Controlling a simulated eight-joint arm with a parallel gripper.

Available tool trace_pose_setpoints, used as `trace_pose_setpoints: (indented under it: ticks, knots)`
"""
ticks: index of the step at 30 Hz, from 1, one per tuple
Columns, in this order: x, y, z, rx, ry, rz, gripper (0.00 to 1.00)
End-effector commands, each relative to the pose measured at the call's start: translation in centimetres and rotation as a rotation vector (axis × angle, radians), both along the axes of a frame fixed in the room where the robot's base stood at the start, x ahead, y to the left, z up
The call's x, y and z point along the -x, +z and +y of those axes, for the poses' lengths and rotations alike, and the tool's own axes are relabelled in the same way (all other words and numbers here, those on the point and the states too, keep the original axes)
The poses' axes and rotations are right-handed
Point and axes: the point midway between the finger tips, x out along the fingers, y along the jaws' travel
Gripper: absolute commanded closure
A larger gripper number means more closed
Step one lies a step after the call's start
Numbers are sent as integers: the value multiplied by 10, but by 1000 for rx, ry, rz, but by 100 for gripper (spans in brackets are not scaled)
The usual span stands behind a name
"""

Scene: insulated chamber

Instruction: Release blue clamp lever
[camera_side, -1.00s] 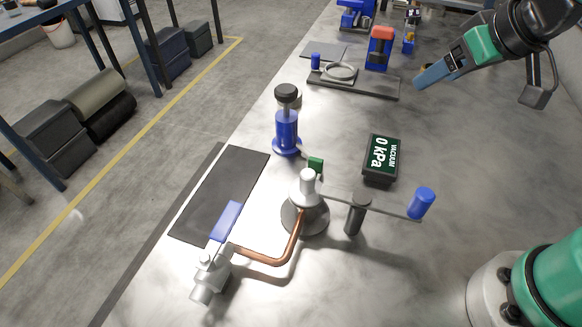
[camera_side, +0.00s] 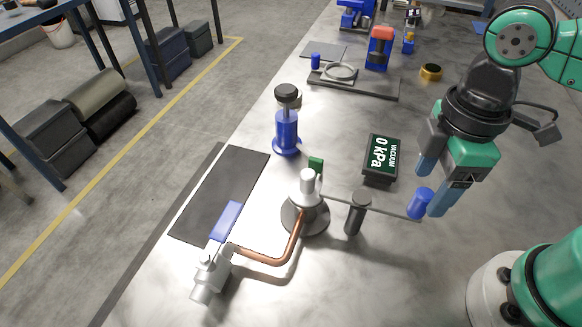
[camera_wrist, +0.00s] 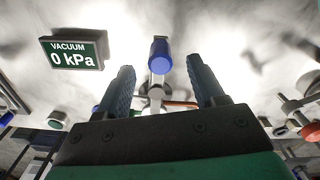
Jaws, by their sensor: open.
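A long flat clamp lever (camera_side: 385,207) runs from the white-topped round fixture (camera_side: 306,205) over a dark post (camera_side: 356,215). A blue cylindrical knob (camera_side: 419,203) stands at its right end. My gripper (camera_side: 434,187) is open and points down, with its blue-grey fingers close to the knob. In the side view the nearer finger is just right of the knob; contact is unclear. In the wrist view the knob (camera_wrist: 160,56) lies in line with the gap between my two spread fingers (camera_wrist: 162,80), with space on either side.
A vacuum display (camera_side: 380,158) reading 0 kPa stands behind the lever. A copper pipe (camera_side: 268,260) leads to a valve with a blue handle (camera_side: 226,220) at left. A blue cylinder with a black cap (camera_side: 286,125) stands further back.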

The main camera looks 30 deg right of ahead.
Motion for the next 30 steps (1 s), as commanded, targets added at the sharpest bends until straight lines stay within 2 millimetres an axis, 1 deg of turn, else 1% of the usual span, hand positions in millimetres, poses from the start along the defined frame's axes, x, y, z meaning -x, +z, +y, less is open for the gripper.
trace_pose_setpoints:
  ticks: [3, 10, 15, 23, 26, 27, 30]
  knots:
    - [1, -14, 0, 0, -1, 0, 38]
    - [0, -33, 0, 0, -1, 0, 38]
    - [0, -39, 0, -1, -1, 0, 38]
    - [1, -40, 0, 0, -1, 0, 38]
    - [1, -40, 0, 0, -1, 0, 64]
    - [1, -40, 0, 0, -1, 0, 75]
    - [1, -40, 0, 0, -1, 0, 100]
